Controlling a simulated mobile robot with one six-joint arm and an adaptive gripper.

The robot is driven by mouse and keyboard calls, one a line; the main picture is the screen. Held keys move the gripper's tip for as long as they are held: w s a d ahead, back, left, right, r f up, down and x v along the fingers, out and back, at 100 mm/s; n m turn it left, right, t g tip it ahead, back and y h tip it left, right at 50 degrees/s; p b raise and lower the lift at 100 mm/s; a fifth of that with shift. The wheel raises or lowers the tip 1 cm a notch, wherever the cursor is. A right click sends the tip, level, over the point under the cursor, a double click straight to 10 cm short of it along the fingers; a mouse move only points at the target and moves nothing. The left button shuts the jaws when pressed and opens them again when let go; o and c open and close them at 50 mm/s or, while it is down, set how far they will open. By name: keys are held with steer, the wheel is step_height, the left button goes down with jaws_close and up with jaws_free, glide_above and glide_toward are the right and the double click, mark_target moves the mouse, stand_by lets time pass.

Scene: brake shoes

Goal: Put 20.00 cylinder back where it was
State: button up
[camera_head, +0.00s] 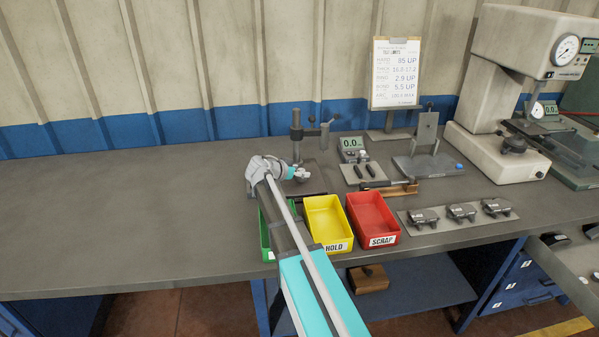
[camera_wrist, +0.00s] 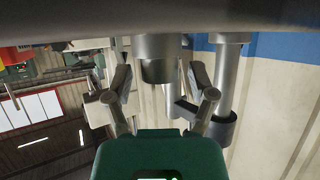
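My gripper (camera_head: 298,174) is low over the bench, beside the base of the gauge stand (camera_head: 297,135) in the head view. In the wrist view, which is upside down, my gripper (camera_wrist: 160,82) has its two fingers spread. A short grey cylindrical piece (camera_wrist: 159,60) stands between the fingers, with a visible gap on each side. It looks like the 20.00 cylinder or the stand's anvil; I cannot tell which. No marking is readable. The stand's column (camera_wrist: 228,85) is just right of the fingers. In the head view my gripper hides this spot.
Green (camera_head: 265,235), yellow HOLD (camera_head: 328,222) and red SCRAP bins (camera_head: 372,215) line the bench's front edge. A digital readout (camera_head: 351,144) stands right of the stand. Brake parts (camera_head: 461,212) lie on a mat to the right. The bench's left side (camera_head: 110,210) is clear.

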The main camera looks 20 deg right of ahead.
stand_by(0.5)
steer(key=p+v, duration=0.6)
steer(key=v, duration=0.7)
steer(key=shift+a, duration=0.4)
steer(key=shift+r, duration=0.1)
steer(key=shift+r, duration=0.1)
